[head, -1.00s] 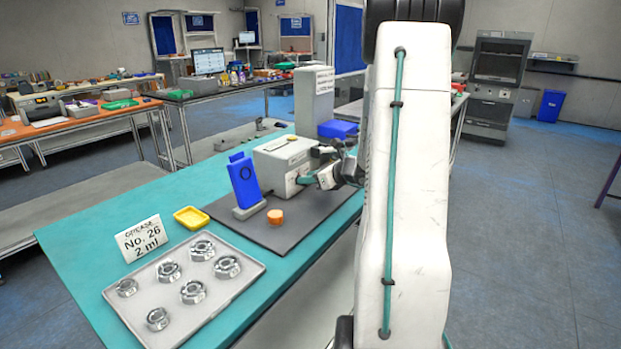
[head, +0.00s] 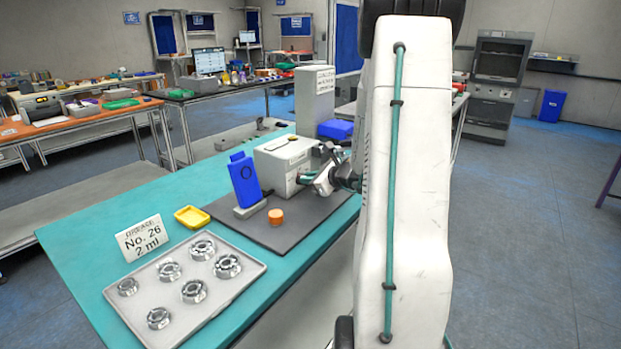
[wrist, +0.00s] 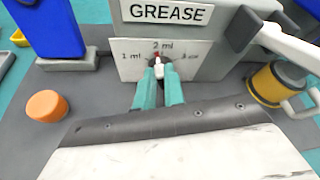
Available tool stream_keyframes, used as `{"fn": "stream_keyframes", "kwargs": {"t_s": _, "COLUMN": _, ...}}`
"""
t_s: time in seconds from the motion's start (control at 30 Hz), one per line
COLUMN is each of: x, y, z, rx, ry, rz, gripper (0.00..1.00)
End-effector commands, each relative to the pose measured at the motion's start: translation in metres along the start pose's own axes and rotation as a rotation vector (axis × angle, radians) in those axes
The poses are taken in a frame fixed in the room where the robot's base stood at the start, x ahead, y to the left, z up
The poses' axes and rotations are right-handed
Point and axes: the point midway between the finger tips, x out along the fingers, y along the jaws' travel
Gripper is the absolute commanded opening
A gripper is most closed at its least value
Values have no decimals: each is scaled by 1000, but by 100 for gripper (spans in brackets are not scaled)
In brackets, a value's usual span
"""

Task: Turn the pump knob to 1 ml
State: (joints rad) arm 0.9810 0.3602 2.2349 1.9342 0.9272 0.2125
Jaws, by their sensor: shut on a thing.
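The grease pump (head: 283,163) is a light grey box on the dark mat, and it also shows in the wrist view (wrist: 205,58) with a GREASE label. Its dial plate (wrist: 128,62) reads 1 ml at left and 2 ml at top, with a partly covered mark at right. The small knob (wrist: 158,62), with a white part and a red mark, sits below 2 ml; the red mark appears close to the 2 ml direction. My gripper (wrist: 158,80) has its teal fingertips shut on the knob, hiding its lower part. In the head view my gripper (head: 308,179) is at the pump's front.
A blue device (head: 244,180) on a stand and an orange cylinder (head: 275,217) are left of my gripper. A yellow-black cylinder (wrist: 268,84) with a handle is at right. A yellow dish (head: 192,217), a grease sign (head: 142,239) and a tray (head: 240,291) of metal parts lie nearer.

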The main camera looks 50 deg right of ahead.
Motion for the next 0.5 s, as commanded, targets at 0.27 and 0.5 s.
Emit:
{"fn": "stream_keyframes", "kwargs": {"t_s": 0.27, "x": 0, "y": 7, "z": -1, "rx": -238, "ry": 0, "rz": -99, "gripper": 0}}
{"fn": "stream_keyframes", "kwargs": {"t_s": 0.5, "x": 1, "y": 11, "z": -2, "rx": -433, "ry": -1, "rz": -180, "gripper": 0}}
